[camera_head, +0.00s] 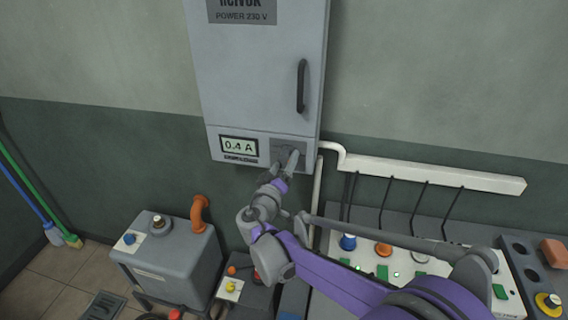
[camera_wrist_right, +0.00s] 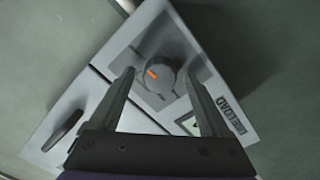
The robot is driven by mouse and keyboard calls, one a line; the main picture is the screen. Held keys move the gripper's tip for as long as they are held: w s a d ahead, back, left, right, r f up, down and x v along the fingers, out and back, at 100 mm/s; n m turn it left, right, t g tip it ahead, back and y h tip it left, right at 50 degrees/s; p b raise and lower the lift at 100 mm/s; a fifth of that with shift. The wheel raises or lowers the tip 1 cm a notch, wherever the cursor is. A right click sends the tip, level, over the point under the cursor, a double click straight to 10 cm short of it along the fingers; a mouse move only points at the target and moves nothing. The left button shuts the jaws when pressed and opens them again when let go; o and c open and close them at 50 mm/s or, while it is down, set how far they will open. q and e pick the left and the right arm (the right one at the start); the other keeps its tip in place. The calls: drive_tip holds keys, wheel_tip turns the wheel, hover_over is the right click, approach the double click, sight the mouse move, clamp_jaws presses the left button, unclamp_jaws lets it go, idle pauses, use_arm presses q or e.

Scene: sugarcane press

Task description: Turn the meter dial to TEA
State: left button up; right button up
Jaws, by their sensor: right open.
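The meter dial (camera_wrist_right: 168,83) is a round dark grey knob with an orange mark, on a grey plate on the cabinet's lower front. In the head view it is mostly hidden behind my right gripper (camera_head: 287,162). In the wrist view my right gripper (camera_wrist_right: 159,80) is open, its fingertips on either side of the dial; I cannot tell whether they touch it. The meter display (camera_head: 238,146) left of the dial reads 0.4 A. I cannot read any TEA marking. My left gripper is not in view.
The grey wall cabinet (camera_head: 255,85) has a dark vertical handle (camera_head: 301,86) above the dial. A white cable duct (camera_head: 430,174) runs right of it. Below stand a grey machine (camera_head: 170,255) with an orange pipe and a panel (camera_head: 440,268) of coloured knobs.

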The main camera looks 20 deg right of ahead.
clamp_jaws()
idle(0.3)
drive_tip(key=shift+n, duration=0.3)
drive_tip(key=n, duration=0.3)
drive_tip(key=shift+n, duration=2.1)
unclamp_jaws()
